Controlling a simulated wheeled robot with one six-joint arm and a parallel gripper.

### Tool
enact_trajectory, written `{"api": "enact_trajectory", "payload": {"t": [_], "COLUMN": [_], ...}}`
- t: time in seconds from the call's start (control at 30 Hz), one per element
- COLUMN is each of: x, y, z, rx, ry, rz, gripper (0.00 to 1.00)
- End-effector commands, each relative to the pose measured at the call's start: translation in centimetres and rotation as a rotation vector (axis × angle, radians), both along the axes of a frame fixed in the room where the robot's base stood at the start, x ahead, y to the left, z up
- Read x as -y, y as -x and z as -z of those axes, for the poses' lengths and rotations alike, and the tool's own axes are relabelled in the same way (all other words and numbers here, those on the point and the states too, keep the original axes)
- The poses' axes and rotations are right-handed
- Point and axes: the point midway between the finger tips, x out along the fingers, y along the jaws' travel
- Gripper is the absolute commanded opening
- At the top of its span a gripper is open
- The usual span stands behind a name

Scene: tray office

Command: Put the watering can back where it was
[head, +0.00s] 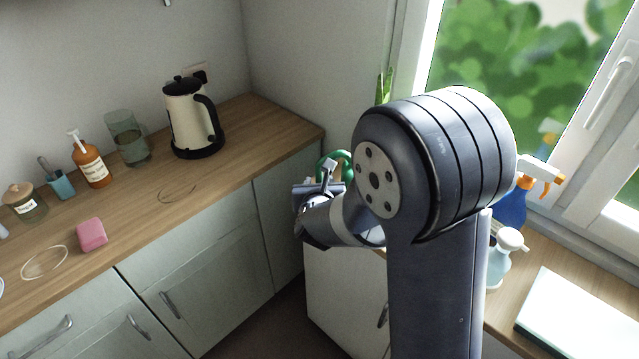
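A green curved part (336,160), which looks like the watering can's handle, shows just behind my gripper at the counter corner. The rest of it is hidden by my arm. My gripper (322,187) is beside and in front of that green part, in the middle of the view. Its fingers are small and partly covered by my wrist. I cannot tell whether they are open or shut, or whether they touch the green part.
A cream kettle (188,120), glass vase (129,140), orange bottle (90,160) and pink sponge (91,234) stand on the left counter (170,205). Spray bottles (502,258) and a white board (575,320) are at right. A plant's leaves (383,88) show by the window.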

Motion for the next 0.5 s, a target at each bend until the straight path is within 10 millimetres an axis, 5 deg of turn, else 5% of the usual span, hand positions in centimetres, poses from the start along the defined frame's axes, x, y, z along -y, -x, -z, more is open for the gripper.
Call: {"api": "enact_trajectory", "payload": {"t": [0.3, 0.5], "x": [0.0, -0.1], "y": [0.0, 2.1], "z": [-0.3, -1.0], "rx": [0.0, 0.003], "ry": [0.0, -0.001], "rz": [0.0, -0.002], "gripper": [0.38, 0.38]}}
